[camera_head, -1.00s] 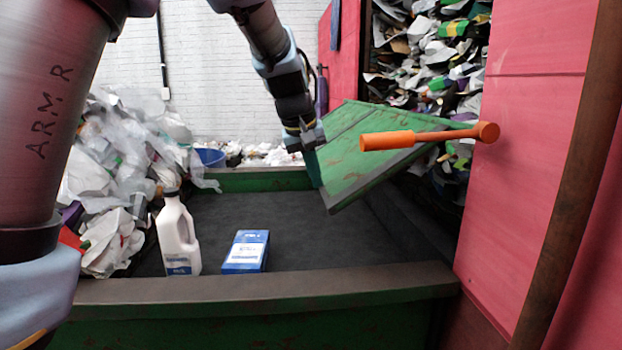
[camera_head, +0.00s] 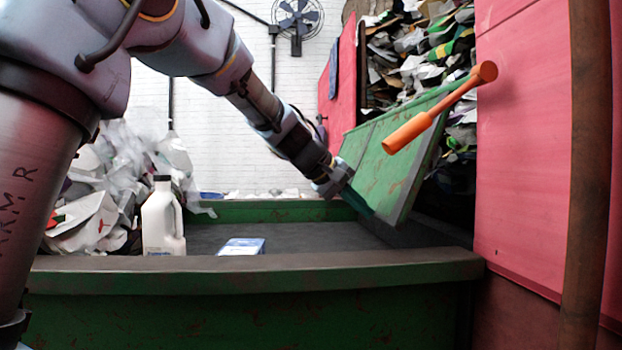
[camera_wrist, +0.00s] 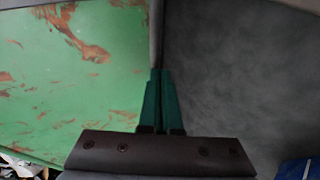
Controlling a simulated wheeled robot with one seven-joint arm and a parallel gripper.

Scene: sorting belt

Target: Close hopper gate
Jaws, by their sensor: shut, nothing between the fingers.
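The hopper gate (camera_head: 388,170) is a scuffed green panel at the right of the belt, steeply tilted, with paper waste behind it. Its orange handle (camera_head: 408,132) sticks out at the upper right, beside the red wall. My gripper (camera_head: 360,203) is shut and empty, at the lower left edge of the gate in the head view; whether it touches cannot be told. In the wrist view my gripper's green fingers (camera_wrist: 161,100) lie together beside the gate's rust-marked green face (camera_wrist: 75,75), with the dark belt (camera_wrist: 235,70) to the right.
A white jug (camera_head: 162,222) and a blue-and-white box (camera_head: 241,246) stand on the belt (camera_head: 290,237). The belt's front rail (camera_head: 260,270) crosses the foreground. Plastic and paper waste (camera_head: 90,205) is heaped at left. The red hopper wall (camera_head: 525,160) bounds the right.

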